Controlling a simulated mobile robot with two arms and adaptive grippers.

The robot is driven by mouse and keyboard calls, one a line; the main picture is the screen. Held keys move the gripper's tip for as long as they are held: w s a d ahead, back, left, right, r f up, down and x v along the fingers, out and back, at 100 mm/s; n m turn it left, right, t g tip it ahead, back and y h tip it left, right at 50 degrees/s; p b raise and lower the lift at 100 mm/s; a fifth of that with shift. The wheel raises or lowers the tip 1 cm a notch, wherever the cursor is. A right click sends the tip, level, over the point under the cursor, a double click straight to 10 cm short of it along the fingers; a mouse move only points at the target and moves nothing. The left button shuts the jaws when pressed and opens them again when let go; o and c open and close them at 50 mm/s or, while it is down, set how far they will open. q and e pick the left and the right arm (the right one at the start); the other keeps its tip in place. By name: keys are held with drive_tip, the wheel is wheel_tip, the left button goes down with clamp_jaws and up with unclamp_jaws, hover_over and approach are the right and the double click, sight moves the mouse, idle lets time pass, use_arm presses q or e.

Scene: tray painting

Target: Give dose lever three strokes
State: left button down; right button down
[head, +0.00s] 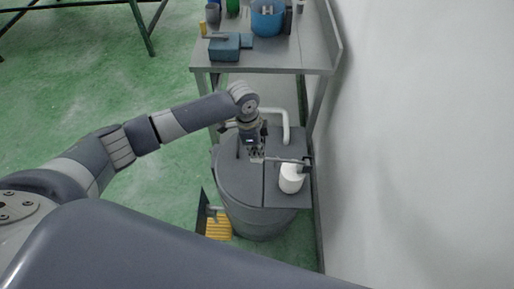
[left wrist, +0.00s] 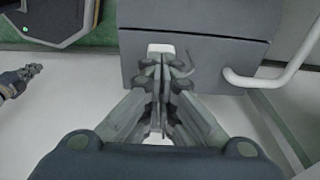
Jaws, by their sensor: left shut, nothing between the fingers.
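The dose lever looks like the thin grey bar (head: 287,160) in the head view. It runs to the right over a white cylinder (head: 291,179) on the lid of a dark grey drum-shaped machine (head: 236,184). My left gripper (head: 257,158) points down over the lid at the bar's left end. I cannot tell whether it touches the bar. In the left wrist view its fingers (left wrist: 162,66) are together and empty, in front of a dark grey box (left wrist: 222,55). My right gripper (left wrist: 32,71) shows small at the left edge there; its jaws are unclear.
A white bent pipe (head: 287,124) rises behind the lid. A grey table (head: 290,62) beyond holds a blue bucket (head: 267,20) and a teal box (head: 224,49). The white wall (head: 420,140) closes off the right. Green floor (head: 90,90) is open on the left.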

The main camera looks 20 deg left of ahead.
use_arm(q)
drive_tip(key=shift+f+b, duration=1.75)
drive_tip(key=shift+f, duration=1.65)
wheel_tip(320, 180, up, 10)
drive_tip(key=p, duration=1)
drive_tip(key=shift+f, duration=0.2)
